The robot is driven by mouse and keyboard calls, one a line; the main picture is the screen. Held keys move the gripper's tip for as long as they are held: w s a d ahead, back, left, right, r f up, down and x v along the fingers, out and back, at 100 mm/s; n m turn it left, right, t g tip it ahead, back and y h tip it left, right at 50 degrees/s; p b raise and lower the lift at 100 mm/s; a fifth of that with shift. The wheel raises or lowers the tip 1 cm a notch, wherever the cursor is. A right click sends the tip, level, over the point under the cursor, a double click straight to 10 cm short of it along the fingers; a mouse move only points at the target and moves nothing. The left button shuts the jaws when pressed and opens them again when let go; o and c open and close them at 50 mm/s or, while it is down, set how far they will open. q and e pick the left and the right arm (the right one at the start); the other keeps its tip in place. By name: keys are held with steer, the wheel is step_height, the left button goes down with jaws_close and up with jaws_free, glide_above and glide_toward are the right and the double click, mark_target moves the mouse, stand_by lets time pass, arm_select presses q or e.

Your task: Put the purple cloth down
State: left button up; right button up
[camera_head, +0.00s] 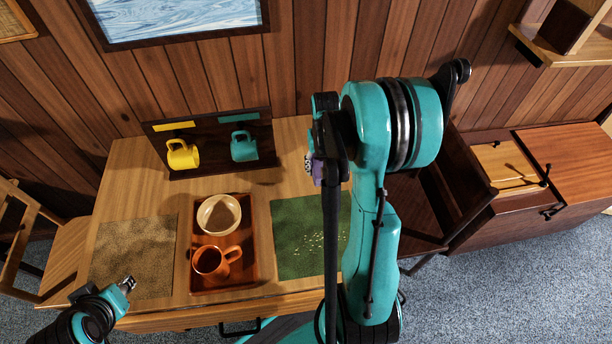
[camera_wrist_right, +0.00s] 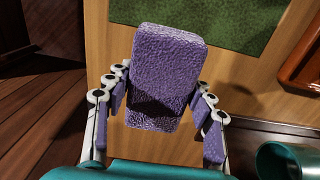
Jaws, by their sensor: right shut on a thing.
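The purple cloth (camera_wrist_right: 165,60) is a thick, textured block in the right wrist view. My right gripper (camera_wrist_right: 162,92) is shut on it, with a finger at each side. Bare table wood shows around the cloth; I cannot tell whether it touches the table. In the head view only a small purple edge (camera_head: 317,171) shows behind my right arm, near the back right of the table. The green mat (camera_head: 290,222), with pale crumbs on it, lies nearby; it also shows in the wrist view (camera_wrist_right: 235,18). My left gripper (camera_head: 127,285) is at the table's front left, apart from everything.
A tray (camera_head: 250,272) holds a cream bowl (camera_head: 219,214) and an orange mug (camera_head: 212,262). A dark rack (camera_head: 212,153) at the back carries a yellow mug (camera_head: 182,155) and a teal mug (camera_head: 243,147). A tan mat (camera_head: 133,255) lies left. Dark cabinets (camera_head: 505,210) stand right.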

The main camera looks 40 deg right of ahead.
steer(key=b, duration=0.1)
glide_above(307, 179)
step_height(307, 179, down, 3)
steer(key=shift+f, duration=0.1)
steer(key=shift+f+b, duration=1.2)
steer(key=shift+f, duration=0.75)
steer(key=shift+a, duration=0.1)
steer(key=shift+f, duration=0.1)
steer(key=o, duration=1.3)
